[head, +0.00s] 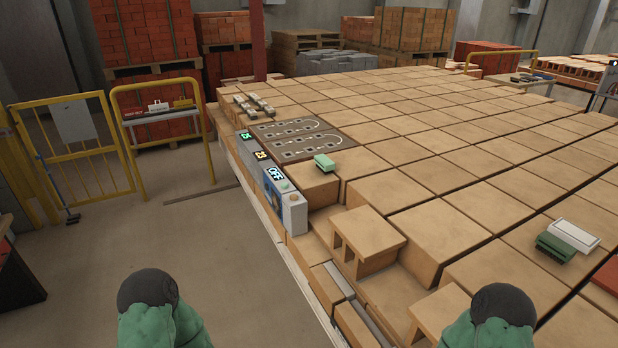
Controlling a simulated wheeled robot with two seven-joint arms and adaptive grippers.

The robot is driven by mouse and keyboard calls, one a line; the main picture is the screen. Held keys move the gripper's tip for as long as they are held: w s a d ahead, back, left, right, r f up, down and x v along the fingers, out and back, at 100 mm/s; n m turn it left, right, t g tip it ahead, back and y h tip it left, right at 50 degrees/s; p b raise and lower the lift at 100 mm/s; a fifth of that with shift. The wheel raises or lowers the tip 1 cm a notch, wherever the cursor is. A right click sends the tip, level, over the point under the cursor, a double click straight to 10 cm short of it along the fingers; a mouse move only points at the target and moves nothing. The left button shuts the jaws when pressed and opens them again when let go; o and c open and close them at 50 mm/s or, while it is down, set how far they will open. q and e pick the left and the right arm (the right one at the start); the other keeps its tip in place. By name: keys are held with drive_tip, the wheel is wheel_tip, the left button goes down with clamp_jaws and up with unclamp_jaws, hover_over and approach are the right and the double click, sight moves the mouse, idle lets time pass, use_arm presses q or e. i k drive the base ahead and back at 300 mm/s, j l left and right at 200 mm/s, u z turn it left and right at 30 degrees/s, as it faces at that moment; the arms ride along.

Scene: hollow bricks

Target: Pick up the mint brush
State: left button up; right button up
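A small mint-green brush-like block (325,162) lies on the tan bricks just right of the dark patterned panel, left of centre. Its top is pale mint and its side is darker green. A second, darker green brush-like piece (555,248) lies at the right, beside a white-topped block (575,235). At this size I cannot tell for sure which green piece is the mint brush. Only green and dark parts of my arms show at the bottom edge. Neither gripper is in view, and nothing is seen touching either green piece.
Tan bricks (440,160) form a broad, stepped surface. A control box reading OFF (292,212) and small displays stand along its left edge. A raised hollow brick (368,230) stands near the front. A yellow gate (75,150) and open floor (190,245) are at left.

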sight(323, 164)
drive_tip(key=z, duration=0.35)
drive_tip(key=i+j+z, duration=0.1)
drive_tip(key=j+z, duration=0.15)
drive_tip(key=z, duration=0.15)
drive_tip(key=i+j+z, duration=0.1)
drive_tip(key=j+z, duration=0.15)
drive_tip(key=z, duration=0.15)
drive_tip(key=j+z, duration=0.25)
drive_tip(key=z, duration=0.15)
drive_tip(key=j+z, duration=0.6)
drive_tip(key=z, duration=0.25)
